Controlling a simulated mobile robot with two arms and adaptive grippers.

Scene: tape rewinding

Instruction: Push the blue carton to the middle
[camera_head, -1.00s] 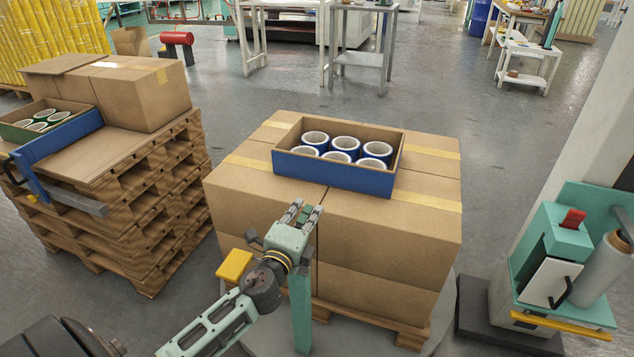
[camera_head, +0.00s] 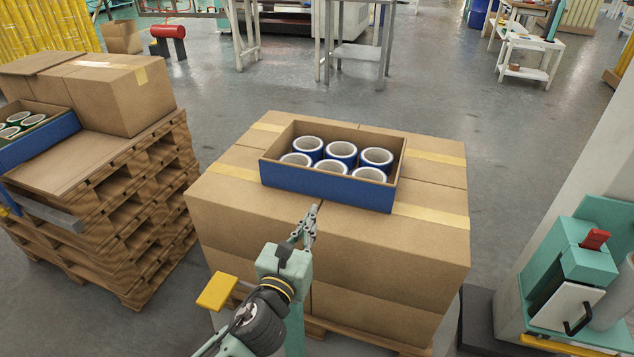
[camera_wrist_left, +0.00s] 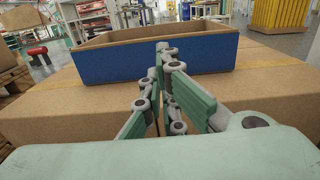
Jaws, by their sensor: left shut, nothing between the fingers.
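The blue carton (camera_head: 325,187) is an open box with a blue front, holding several tape rolls with blue sides and white rims. It stands on a stack of cardboard boxes (camera_head: 238,215), near the middle of the top. In the left wrist view the blue carton (camera_wrist_left: 110,63) stands straight ahead. My left gripper (camera_head: 314,210) is shut and empty, its fingertips in front of the carton near the front edge of the stack. In the left wrist view its fingers (camera_wrist_left: 165,50) overlap the carton's front; I cannot tell whether they touch it. My right gripper is not in view.
A pallet stack (camera_head: 140,220) on the left bears a large cardboard box (camera_head: 125,95) and another blue-fronted carton (camera_head: 40,143). A green machine (camera_head: 575,265) stands at the right. Box top is free behind and beside the carton.

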